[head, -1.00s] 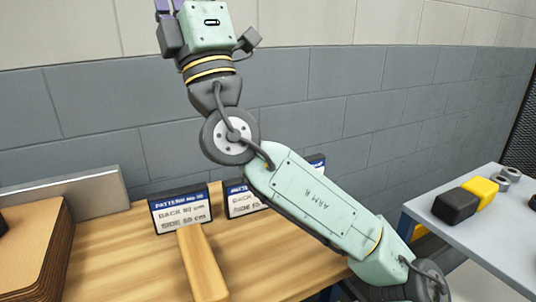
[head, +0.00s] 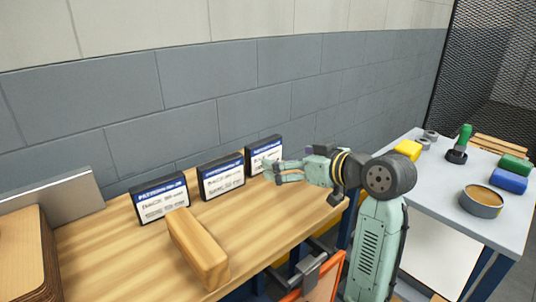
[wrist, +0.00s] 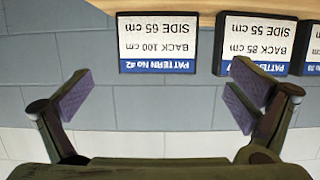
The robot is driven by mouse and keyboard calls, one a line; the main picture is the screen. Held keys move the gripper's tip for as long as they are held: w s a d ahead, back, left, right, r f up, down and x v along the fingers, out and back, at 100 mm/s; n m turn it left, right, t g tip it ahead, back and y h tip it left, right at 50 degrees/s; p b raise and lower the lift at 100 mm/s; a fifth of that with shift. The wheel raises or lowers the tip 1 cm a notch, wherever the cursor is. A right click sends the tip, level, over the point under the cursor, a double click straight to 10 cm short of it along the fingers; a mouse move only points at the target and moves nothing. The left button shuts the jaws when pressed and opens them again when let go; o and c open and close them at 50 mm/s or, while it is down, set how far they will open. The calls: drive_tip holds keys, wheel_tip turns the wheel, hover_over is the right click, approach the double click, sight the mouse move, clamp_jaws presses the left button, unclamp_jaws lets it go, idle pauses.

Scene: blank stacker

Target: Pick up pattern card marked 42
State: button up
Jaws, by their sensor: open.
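The pattern card marked 42 (wrist: 157,42) shows upside down in the wrist view, reading back 100 cm, side 65 cm, with a blue header strip. In the head view it is the rightmost card (head: 262,150) in a row of three, standing at the back of the wooden bench (head: 120,255). My gripper (head: 272,172) is open and empty in front of this card, partly covering it. In the wrist view, the card lies between and beyond the spread purple-padded fingers (wrist: 158,98). I see no contact with it.
The middle card (head: 221,176) and left card (head: 160,199) stand beside it, with narrow gaps. A long wooden block (head: 197,250) lies in front of them. A grey panel (head: 50,197) leans at left. A grey table (head: 430,185) with several items stands at right.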

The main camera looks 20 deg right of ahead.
sight(267, 152)
drive_tip(key=x, duration=0.4)
drive_tip(key=shift+w+p, duration=0.3)
drive_tip(key=shift+p, duration=0.1)
drive_tip(key=p+x, duration=0.1)
drive_tip(key=x, duration=0.1)
drive_tip(key=p+x, duration=0.1)
drive_tip(key=x, duration=0.1)
drive_tip(key=shift+w+r, duration=0.2)
drive_tip(key=shift+w+a+f, duration=0.15)
drive_tip(key=shift+w+f, duration=0.1)
drive_tip(key=shift+w, duration=0.2)
drive_tip(key=shift+c, duration=0.6)
drive_tip(key=c, duration=0.8)
drive_tip(key=shift+c, duration=0.2)
drive_tip(key=shift+r, duration=0.15)
